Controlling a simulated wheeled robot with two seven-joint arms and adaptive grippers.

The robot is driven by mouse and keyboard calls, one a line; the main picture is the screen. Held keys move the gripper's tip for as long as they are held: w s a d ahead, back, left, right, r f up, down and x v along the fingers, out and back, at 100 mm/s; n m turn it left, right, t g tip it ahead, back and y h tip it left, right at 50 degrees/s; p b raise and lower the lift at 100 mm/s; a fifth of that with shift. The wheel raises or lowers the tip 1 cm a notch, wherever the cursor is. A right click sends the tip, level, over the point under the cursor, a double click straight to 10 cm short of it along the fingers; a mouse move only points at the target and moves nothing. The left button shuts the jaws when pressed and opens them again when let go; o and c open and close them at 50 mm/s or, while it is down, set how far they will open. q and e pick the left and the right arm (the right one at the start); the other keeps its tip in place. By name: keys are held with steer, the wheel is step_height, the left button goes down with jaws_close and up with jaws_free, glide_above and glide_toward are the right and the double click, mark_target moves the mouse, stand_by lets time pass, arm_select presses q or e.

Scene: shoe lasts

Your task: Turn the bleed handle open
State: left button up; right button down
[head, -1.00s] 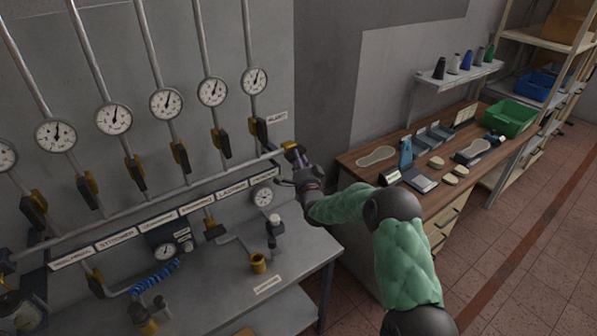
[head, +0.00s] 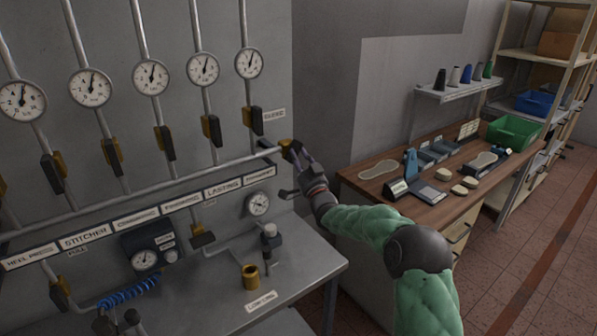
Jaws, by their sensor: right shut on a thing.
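The bleed valve is a brass fitting (head: 286,145) at the right end of the long horizontal pipe (head: 150,194). A label that seems to read "BLEED" (head: 273,114) is on the wall just above it. My right gripper (head: 293,152) is at this fitting, shut on the bleed handle, with its arm reaching in from the lower right. The fingers hide most of the handle, so its angle cannot be read. My left gripper is not in view.
Round gauges (head: 249,63) on upright pipes stand above the manifold, with dark-handled valves (head: 252,120) below them. A grey bench (head: 215,285) holds a brass cup (head: 250,276). A wooden workbench (head: 358,172) with tools stands at right.

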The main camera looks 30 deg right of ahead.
steer(key=n+b, duration=0.1)
steer(key=n+y+b, duration=0.1)
steer(key=n, duration=0.1)
steer(key=n+y+b, duration=0.1)
steer(key=b, duration=0.1)
steer(key=shift+d+f+n+t, duration=0.15)
steer(key=shift+f+n+t, duration=0.15)
steer(key=shift+d+r+n+y+b, duration=0.1)
steer(key=shift+n+y+b, duration=0.55)
steer(key=shift+n, duration=0.45)
steer(key=shift+r+n+y+b, duration=0.1)
steer(key=shift+n+y+b, duration=0.5)
steer(key=shift+n, duration=0.5)
steer(key=shift+n+y, duration=0.25)
steer(key=shift+n, duration=0.05)
steer(key=c, duration=1)
jaws_free()
steer(key=shift+r, duration=0.1)
steer(key=v, duration=1.2)
